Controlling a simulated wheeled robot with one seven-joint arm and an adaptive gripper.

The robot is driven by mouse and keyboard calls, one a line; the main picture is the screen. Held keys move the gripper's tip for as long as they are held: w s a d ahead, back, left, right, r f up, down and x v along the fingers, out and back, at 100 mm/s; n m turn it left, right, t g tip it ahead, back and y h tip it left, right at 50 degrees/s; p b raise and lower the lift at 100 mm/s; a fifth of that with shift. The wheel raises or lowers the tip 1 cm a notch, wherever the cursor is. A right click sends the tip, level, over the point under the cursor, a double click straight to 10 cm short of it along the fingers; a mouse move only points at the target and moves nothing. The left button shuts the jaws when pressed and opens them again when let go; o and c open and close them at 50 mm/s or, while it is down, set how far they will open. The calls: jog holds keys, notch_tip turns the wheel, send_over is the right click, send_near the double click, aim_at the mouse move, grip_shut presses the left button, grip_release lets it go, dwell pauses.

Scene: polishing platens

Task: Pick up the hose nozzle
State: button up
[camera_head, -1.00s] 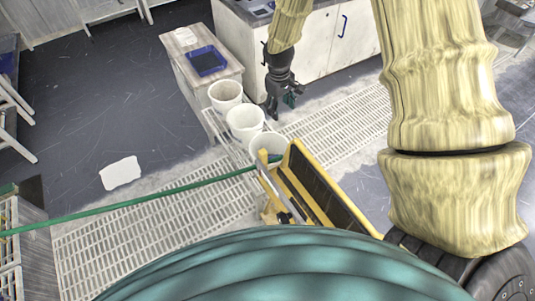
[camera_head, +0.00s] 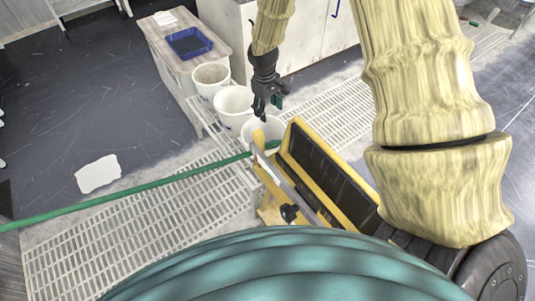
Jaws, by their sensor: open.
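A green hose (camera_head: 130,192) runs from the left edge, above the floor grating, to the yellow frame. Its end (camera_head: 272,145) lies beside the frame's upper left corner, in front of the nearest white bucket (camera_head: 276,124). The nozzle cannot be told clearly from the frame parts around it. My gripper (camera_head: 267,112) is dark, points down and is open, just behind and above the nearest bucket. It is apart from the hose end. A small green part shows at its fingers; I cannot tell what it is.
A yellow frame with a dark panel (camera_head: 325,180) stands close in front. Two more white buckets (camera_head: 233,98) (camera_head: 210,77) stand in a row beside a bench (camera_head: 165,52) with a blue tray (camera_head: 189,43). A white sheet (camera_head: 98,174) lies on the floor. Open floor is at left.

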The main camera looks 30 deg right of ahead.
notch_tip(320, 180, down, 13)
jog(key=b, duration=1.1)
jog(key=shift+r, duration=0.1)
